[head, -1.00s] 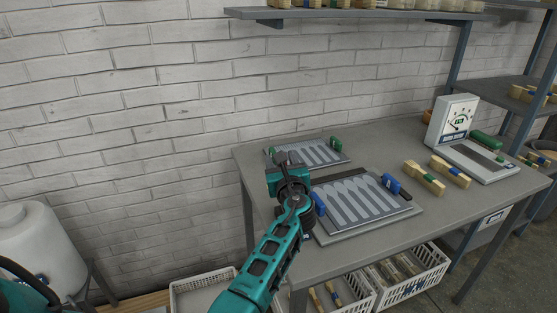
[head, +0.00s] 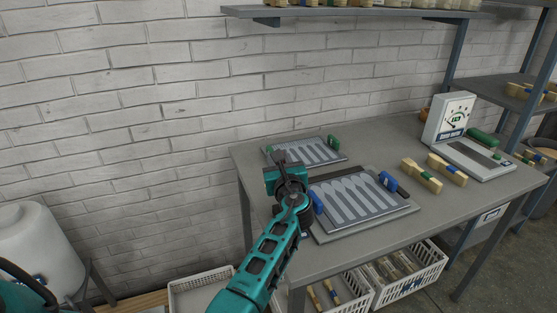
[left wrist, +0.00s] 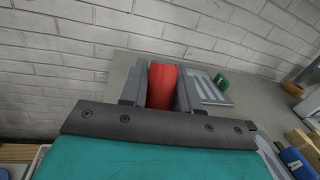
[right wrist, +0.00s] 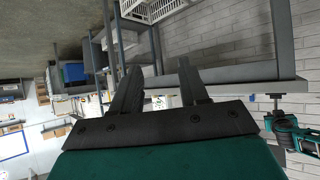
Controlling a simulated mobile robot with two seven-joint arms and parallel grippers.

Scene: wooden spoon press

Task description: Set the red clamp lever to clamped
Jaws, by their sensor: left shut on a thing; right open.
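The red clamp lever (left wrist: 163,86) shows in the left wrist view as a red block between the two dark fingers. My left gripper (left wrist: 161,90) is shut on it. In the head view my left gripper (head: 281,160) is at the left end of the table, beside the rear grey plate, and its own hand hides the lever there. How far the lever is turned cannot be told. My right gripper (right wrist: 161,88) is open and empty in the right wrist view; the table's underside and legs lie beyond it.
A rear plate with green grips (head: 310,150) and a front plate with blue grips (head: 355,202) lie on the grey table (head: 400,145). White crates (head: 425,270) stand below.

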